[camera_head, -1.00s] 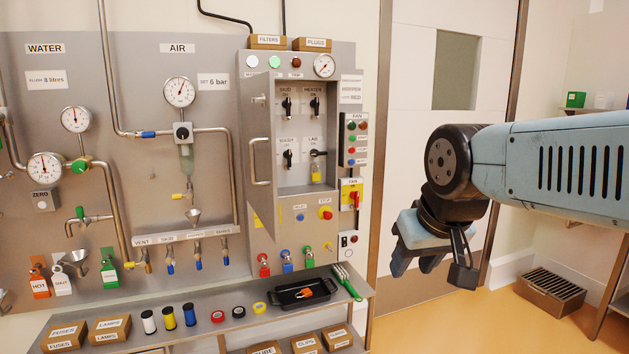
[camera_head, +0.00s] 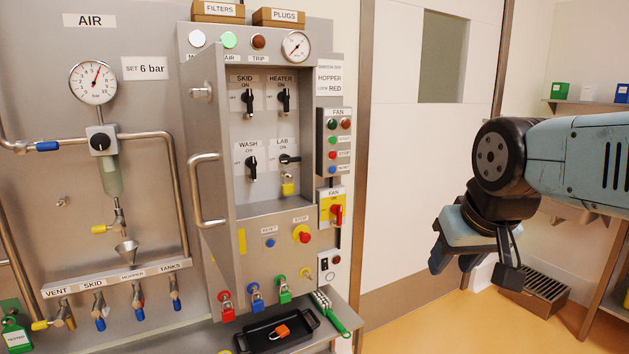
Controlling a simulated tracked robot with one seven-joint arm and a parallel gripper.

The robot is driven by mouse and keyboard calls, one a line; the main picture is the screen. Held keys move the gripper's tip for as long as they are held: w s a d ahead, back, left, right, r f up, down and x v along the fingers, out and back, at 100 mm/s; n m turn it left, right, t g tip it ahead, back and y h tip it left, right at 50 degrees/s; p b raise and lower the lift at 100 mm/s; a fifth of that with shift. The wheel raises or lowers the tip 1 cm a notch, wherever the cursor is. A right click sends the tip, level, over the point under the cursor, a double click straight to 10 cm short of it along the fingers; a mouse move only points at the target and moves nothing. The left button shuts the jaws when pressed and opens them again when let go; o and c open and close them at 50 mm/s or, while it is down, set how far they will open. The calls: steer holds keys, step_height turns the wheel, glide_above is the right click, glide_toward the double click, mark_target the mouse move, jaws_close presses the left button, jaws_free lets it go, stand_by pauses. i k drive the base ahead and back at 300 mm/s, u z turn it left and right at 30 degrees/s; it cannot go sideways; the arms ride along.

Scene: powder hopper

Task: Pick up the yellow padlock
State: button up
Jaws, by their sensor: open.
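The yellow padlock (camera_head: 288,188) is small and hangs just below the black LAB switch (camera_head: 288,159), inside the open grey cabinet (camera_head: 262,205) on the wall panel. The LAB switch handle lies sideways, while the other switch handles stand nearly upright. I cannot tell how the padlock's shackle is fastened. My gripper (camera_head: 454,262) points downward at the right, in front of the pale door, well to the right of the padlock. It is open and empty.
The cabinet's door (camera_head: 208,150) stands swung open on the left, its handle facing out.

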mark_target(287, 187)
steer(key=z, duration=0.2)
steer(key=i, duration=1)
steer(key=z, duration=0.05)
